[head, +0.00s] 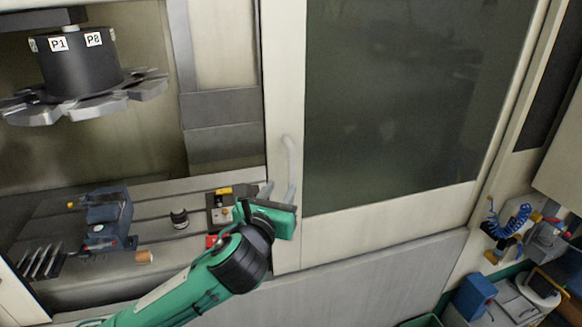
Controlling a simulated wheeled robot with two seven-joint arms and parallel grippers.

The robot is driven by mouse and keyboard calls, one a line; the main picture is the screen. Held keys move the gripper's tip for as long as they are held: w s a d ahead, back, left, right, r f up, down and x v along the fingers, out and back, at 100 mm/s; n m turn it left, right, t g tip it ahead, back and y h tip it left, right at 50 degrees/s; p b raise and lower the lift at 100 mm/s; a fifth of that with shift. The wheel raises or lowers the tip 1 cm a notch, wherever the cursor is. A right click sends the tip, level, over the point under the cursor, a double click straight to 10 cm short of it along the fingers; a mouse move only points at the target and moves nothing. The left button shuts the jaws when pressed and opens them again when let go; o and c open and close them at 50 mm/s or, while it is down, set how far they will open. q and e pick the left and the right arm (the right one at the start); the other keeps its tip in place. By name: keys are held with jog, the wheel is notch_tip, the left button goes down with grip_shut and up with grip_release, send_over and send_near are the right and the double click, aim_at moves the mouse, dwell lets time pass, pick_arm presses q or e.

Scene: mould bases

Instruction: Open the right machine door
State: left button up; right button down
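The right machine door (385,208) is a pale frame around a large dark window and covers the right part of the machine front. Its pale curved handle (288,155) stands upright on the door's left edge. My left gripper (278,193), on a green arm from below, is just at the handle's lower end. Its two pale fingers point up and are spread apart, the right one close to or overlapping the handle. I cannot tell whether they touch. My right gripper is not in view.
Left of the door the machine is open. A tool carousel (80,65) hangs above a slotted bed (160,205) with a blue-grey vise (107,215) and a small black cylinder (179,218). At the right are a coiled blue hose (510,222) and a blue box (474,298).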

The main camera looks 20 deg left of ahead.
aim_at(290, 174)
pick_arm(q)
jog(key=w+p, duration=0.2)
jog(key=w, duration=0.6)
jog(key=shift+w, duration=0.3)
grip_shut()
